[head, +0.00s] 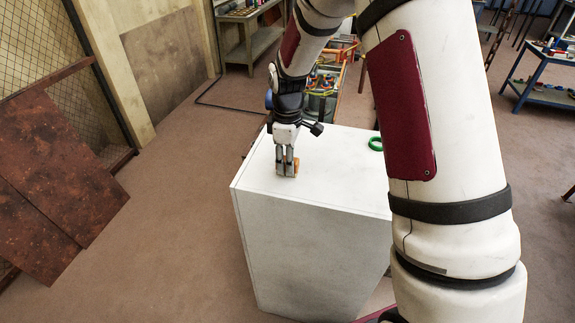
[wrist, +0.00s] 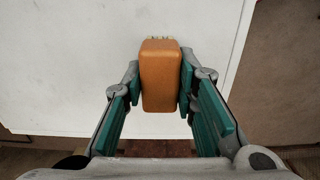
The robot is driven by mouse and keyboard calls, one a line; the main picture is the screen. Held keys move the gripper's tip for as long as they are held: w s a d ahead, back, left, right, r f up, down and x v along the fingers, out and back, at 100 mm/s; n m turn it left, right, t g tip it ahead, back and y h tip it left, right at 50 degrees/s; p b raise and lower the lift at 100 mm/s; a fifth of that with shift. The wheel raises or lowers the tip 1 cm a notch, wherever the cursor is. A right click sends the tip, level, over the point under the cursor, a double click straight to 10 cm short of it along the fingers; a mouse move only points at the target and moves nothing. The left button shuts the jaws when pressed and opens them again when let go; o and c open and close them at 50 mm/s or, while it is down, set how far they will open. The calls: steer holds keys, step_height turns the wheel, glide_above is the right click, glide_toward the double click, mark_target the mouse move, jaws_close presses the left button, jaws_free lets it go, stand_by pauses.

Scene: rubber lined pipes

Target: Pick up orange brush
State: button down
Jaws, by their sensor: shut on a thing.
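The orange brush (wrist: 161,76) has a block-shaped orange body in the wrist view, with a few pale bits at its far end. My gripper (wrist: 160,84) is shut on it, one teal-padded finger against each side. In the head view, my gripper (head: 286,172) points down at the top of the white block (head: 315,235), near its left corner. Only a small part of the brush (head: 296,166) shows there beside the fingers. I cannot tell whether the brush touches the white top.
A green ring (head: 375,144) lies on the white top to the right of my gripper. A crate with colourful things (head: 325,83) stands behind the block. Rusty panels (head: 55,180) lean at the left. A blue table (head: 545,90) stands at the back right. Floor is clear at left.

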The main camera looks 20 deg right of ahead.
steer(key=shift+r, duration=0.1)
steer(key=shift+r+b, duration=0.3)
steer(key=shift+r, duration=0.45)
step_height(320, 180, up, 2)
steer(key=shift+s+b, duration=0.15)
steer(key=shift+b, duration=0.15)
steer(key=s+r, duration=0.1)
steer(key=s, duration=1.4)
steer(key=shift+s+a+r, duration=0.2)
steer(key=shift+s+a, duration=0.15)
steer(key=shift+a, duration=0.1)
